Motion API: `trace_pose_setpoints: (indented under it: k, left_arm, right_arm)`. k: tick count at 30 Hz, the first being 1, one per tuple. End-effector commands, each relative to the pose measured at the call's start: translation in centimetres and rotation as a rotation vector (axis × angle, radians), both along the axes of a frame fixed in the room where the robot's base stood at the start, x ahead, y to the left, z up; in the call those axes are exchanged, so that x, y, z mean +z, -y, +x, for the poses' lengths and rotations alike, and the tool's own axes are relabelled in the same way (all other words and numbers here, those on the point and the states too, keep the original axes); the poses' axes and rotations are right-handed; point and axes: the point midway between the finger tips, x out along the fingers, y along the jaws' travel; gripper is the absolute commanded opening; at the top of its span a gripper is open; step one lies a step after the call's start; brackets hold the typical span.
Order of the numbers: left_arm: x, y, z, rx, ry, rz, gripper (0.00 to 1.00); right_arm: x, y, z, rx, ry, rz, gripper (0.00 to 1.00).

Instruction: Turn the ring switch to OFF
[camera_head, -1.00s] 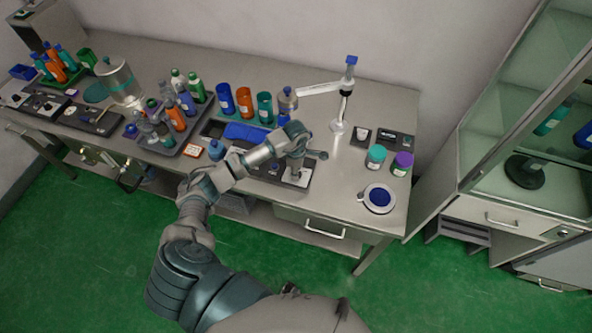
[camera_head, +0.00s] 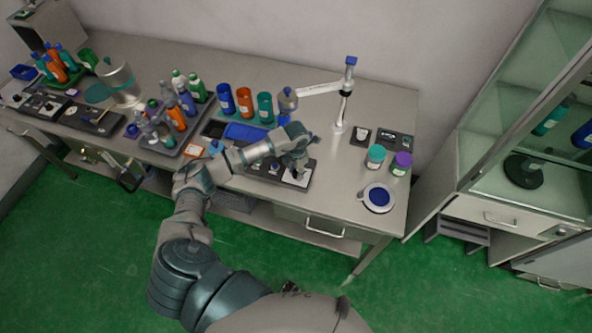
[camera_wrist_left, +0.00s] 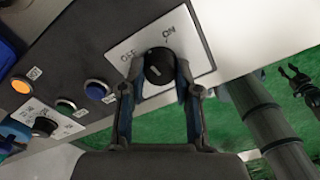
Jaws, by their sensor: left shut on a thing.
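The switch is a round black knob (camera_wrist_left: 158,66) on a white plate (camera_wrist_left: 205,61) marked OFF and ON in the left wrist view. A small light mark shows on the knob; OFF is printed to its upper left and ON above it. My left gripper (camera_wrist_left: 158,80) is shut on the knob, one finger on each side. In the head view my left gripper (camera_head: 296,170) reaches down onto the right end of the dark control panel (camera_head: 262,169), hiding the knob. At the right of the left wrist view a dark, gripper-like part, probably my right gripper (camera_wrist_left: 298,82), hangs over the floor.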

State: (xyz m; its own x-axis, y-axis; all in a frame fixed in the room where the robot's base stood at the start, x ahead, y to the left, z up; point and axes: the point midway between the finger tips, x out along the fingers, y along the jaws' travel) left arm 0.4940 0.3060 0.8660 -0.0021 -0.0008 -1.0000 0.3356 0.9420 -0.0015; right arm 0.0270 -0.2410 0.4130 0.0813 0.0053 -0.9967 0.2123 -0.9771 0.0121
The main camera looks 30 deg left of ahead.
Motion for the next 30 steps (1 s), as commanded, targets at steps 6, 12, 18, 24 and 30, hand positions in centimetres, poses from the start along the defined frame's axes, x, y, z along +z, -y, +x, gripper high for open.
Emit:
trace_pose_setpoints:
  k: [6,12,18,24,30]
  left_arm:
    - [0.4,-0.1,0.3,0.207,0.009,0.002,0.00]
    - [0.4,0.0,0.3,0.387,0.010,0.000,0.00]
    - [0.4,0.0,0.3,0.536,0.011,-0.001,0.00]
    - [0.4,0.0,0.4,0.637,0.011,-0.001,0.00]
    - [0.4,0.0,0.4,0.692,0.012,-0.001,0.00]
  right_arm:
    - [0.6,0.1,0.1,0.001,0.001,-0.001,0.40]
    - [1.1,0.2,0.1,0.002,0.002,-0.003,0.40]
    - [1.5,0.3,0.2,0.002,0.003,-0.004,0.40]
    - [1.8,0.3,0.2,0.002,0.003,-0.004,0.40]
    - [1.9,0.3,0.2,0.002,0.003,-0.004,0.40]
